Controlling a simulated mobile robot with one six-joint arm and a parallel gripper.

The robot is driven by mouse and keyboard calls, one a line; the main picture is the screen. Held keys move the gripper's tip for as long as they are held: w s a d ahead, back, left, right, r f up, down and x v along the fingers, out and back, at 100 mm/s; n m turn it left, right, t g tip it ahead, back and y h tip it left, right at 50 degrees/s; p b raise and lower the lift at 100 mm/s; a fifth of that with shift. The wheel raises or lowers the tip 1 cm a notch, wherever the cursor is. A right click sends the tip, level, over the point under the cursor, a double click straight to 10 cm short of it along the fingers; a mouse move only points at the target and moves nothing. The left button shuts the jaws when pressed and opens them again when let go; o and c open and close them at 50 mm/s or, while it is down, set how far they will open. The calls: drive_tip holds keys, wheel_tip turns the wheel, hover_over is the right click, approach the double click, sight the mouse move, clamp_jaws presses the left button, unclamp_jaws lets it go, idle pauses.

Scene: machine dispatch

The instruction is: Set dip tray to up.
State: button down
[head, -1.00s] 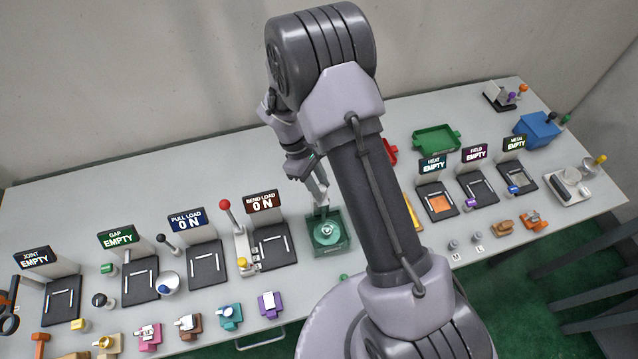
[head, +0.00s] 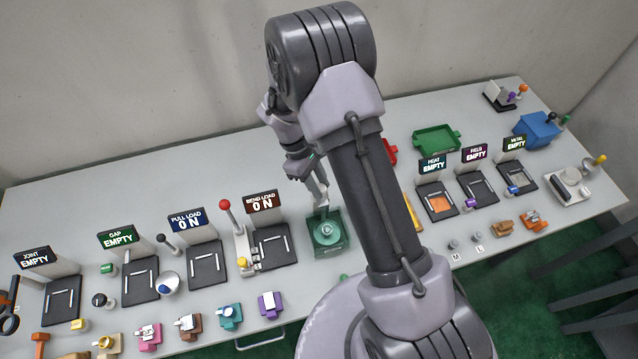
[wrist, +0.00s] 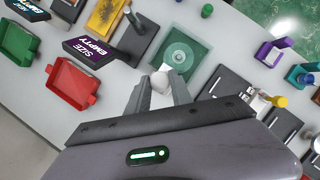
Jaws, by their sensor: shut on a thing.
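The dip tray appears to be the green square unit with a pale round disc (head: 327,234) at the middle of the table; it also shows in the wrist view (wrist: 181,51). My gripper (head: 321,204) is at the unit's back edge. In the wrist view my gripper (wrist: 160,88) has its two grey fingers around a small pale rounded knob (wrist: 160,80) beside the green unit. The fingers are shut on this knob. How the knob joins the unit is hard to see, and my arm hides part of the area to the right.
The BEND LOAD station with a red-knobbed lever (head: 225,205) stands close on the left. A red tray (wrist: 72,90) and a green tray (head: 436,141) lie behind to the right. Several small coloured parts line the front edge. The table's back left is clear.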

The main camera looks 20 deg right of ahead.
wheel_tip(320, 180, up, 8)
drive_tip(key=p, duration=0.4)
drive_tip(key=shift+f+p, duration=0.1)
drive_tip(key=shift+p, duration=0.3)
drive_tip(key=shift+f, duration=0.15)
drive_tip(key=c, duration=1.1)
unclamp_jaws()
drive_tip(key=shift+c, duration=0.2)
drive_tip(key=v, duration=1.7)
drive_tip(key=shift+r+p, duration=0.2)
drive_tip(key=shift+p, duration=0.25)
drive_tip(key=shift+a, duration=0.1)
